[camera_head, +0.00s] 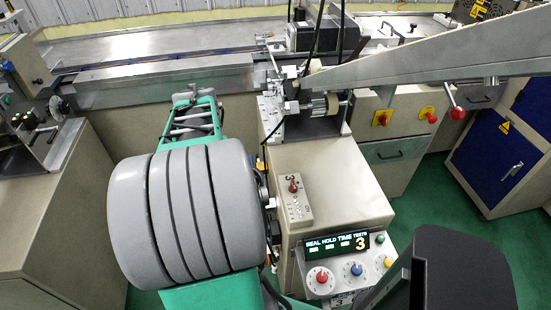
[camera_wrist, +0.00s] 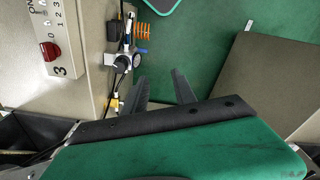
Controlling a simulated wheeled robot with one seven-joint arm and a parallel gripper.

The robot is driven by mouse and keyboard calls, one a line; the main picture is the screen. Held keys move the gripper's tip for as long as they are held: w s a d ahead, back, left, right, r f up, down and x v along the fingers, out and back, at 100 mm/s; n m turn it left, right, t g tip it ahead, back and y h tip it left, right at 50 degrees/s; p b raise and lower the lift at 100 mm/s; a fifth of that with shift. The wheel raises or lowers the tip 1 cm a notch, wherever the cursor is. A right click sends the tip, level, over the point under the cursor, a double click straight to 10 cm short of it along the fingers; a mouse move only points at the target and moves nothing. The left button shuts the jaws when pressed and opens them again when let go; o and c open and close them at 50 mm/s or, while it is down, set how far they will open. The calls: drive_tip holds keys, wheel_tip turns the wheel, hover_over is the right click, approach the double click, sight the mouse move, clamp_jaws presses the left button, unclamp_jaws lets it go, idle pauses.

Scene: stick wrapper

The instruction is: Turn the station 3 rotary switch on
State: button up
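The station 3 switch box (camera_head: 296,208), a small pale box marked 3 with a red rotary knob (camera_head: 293,186), is on the beige cabinet right of my grey-and-green arm. In the wrist view the box (camera_wrist: 62,22) is at the upper left, with its red knob (camera_wrist: 50,51), a 3, an ON mark and a number scale. The knob's exact setting cannot be told. My gripper (camera_wrist: 157,78) shows two dark fingers, apart and with nothing between them. It is to the right of the box in that view, not touching the knob. I cannot make out the fingers in the head view.
A panel with a display (camera_head: 337,244) and red, blue and yellow knobs is at the cabinet's front. A round gauge (camera_wrist: 122,63), fittings and orange parts (camera_wrist: 142,35) line the cabinet side. Green floor (camera_wrist: 190,50) is open beyond the fingers. A metal beam (camera_head: 430,60) crosses the upper right.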

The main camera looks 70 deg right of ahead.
drive_tip(key=s+d+r+m+p, duration=0.2)
drive_tip(key=s+d, duration=0.4)
drive_tip(key=s, duration=0.1)
drive_tip(key=m+p, duration=0.1)
drive_tip(key=m, duration=0.1)
hover_over(294, 184)
drive_tip(key=shift+w+y, duration=0.2)
drive_tip(key=shift+y, duration=0.1)
drive_tip(key=f+p, duration=0.1)
drive_tip(key=f, duration=0.6)
drive_tip(key=shift+s+f, duration=0.2)
drive_tip(key=shift+f, duration=0.2)
drive_tip(key=shift+c, duration=0.4)
clamp_jaws()
